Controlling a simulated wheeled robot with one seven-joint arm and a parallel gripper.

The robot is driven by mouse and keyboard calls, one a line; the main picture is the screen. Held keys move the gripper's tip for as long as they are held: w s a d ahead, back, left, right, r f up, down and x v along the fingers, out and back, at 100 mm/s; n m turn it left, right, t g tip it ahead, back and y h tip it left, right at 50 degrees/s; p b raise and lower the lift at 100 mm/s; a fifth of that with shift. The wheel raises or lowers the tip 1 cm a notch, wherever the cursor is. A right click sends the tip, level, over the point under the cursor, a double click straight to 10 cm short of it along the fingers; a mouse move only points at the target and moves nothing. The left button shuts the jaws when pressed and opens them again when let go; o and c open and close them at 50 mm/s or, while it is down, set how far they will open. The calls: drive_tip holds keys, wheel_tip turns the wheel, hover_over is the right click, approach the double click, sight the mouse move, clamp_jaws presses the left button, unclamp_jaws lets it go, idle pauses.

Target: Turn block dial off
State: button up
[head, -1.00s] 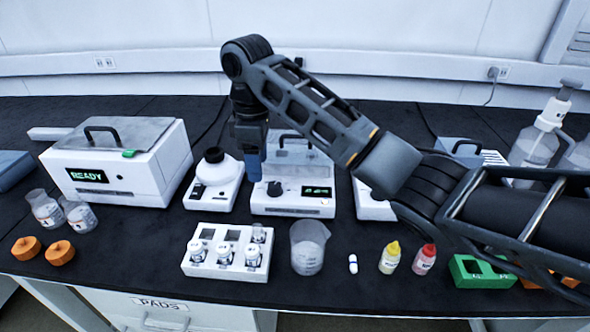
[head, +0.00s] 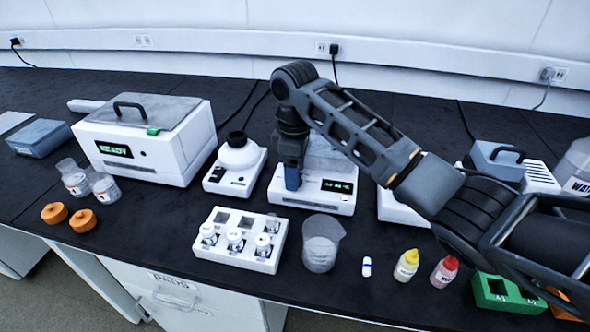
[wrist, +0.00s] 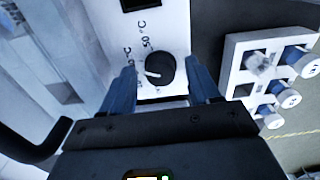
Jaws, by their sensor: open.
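The block heater (head: 313,197) is a white unit with a lit display and a clear lid, at the middle of the bench. Its black round dial (wrist: 161,72) shows in the wrist view, with a white pointer mark toward the left side in that picture. Labels ending in °C, one reading 50 °C, are printed around it. My gripper (wrist: 161,78) is open, with one blue finger on each side of the dial. Whether the fingers touch it I cannot tell. In the head view my gripper (head: 292,177) hides the dial.
A white vial rack (head: 205,250) and a beaker (head: 321,245) stand in front of the heater. A white unit with a round top (head: 235,170) is close on its left. A READY box (head: 150,140) stands farther left. My forearm crosses above the right side.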

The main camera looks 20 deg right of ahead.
drive_tip(key=c, duration=1)
drive_tip(key=shift+c, duration=0.2)
drive_tip(key=shift+n+p, duration=0.3)
drive_tip(key=shift+n, duration=0.1)
drive_tip(key=n+p, duration=0.2)
drive_tip(key=n, duration=0.2)
drive_tip(key=shift+r, duration=0.1)
drive_tip(key=n+p, duration=0.2)
drive_tip(key=n, duration=0.8)
drive_tip(key=shift+n+p, duration=0.4)
drive_tip(key=n, duration=0.4)
drive_tip(key=shift+a, duration=0.1)
drive_tip(key=shift+n, duration=0.3)
